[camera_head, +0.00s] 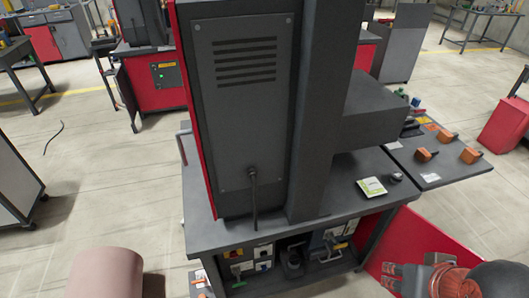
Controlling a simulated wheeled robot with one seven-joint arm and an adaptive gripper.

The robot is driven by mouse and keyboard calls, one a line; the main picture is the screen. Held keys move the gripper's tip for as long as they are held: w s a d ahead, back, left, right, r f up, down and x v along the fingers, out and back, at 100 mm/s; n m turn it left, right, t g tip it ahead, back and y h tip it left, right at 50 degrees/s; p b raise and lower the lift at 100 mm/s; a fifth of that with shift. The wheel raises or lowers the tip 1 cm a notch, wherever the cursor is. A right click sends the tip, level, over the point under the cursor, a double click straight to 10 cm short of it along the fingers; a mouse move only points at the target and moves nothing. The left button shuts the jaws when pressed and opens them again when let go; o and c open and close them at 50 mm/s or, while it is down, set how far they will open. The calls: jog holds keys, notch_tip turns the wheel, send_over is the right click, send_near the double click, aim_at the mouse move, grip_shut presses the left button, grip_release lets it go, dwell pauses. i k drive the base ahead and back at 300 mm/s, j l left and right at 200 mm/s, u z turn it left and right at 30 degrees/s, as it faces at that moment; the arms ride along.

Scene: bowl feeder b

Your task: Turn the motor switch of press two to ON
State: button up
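A large dark grey press (240,110) with red side edges, a vented panel and a cable stands on a dark bench (330,213) in the middle. Below the bench top are small control boxes: one with a red and yellow part (235,252), and a white one with a dark knob (263,253). Their labels are too small to read, so I cannot tell which holds the motor switch or its setting. My gripper (391,276) seems to be at the bottom right, pointing left, apart from the boxes. Its finger opening is unclear.
A yellow-green card (372,188) lies on the bench. Orange parts (470,155) lie on a dark side table at the right. A red panel (415,240) stands below it, near my gripper. Another red machine (165,78) with a green light stands behind. Floor at the left is mostly clear.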

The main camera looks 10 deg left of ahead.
aim_at(233, 253)
jog(key=u, duration=1.35)
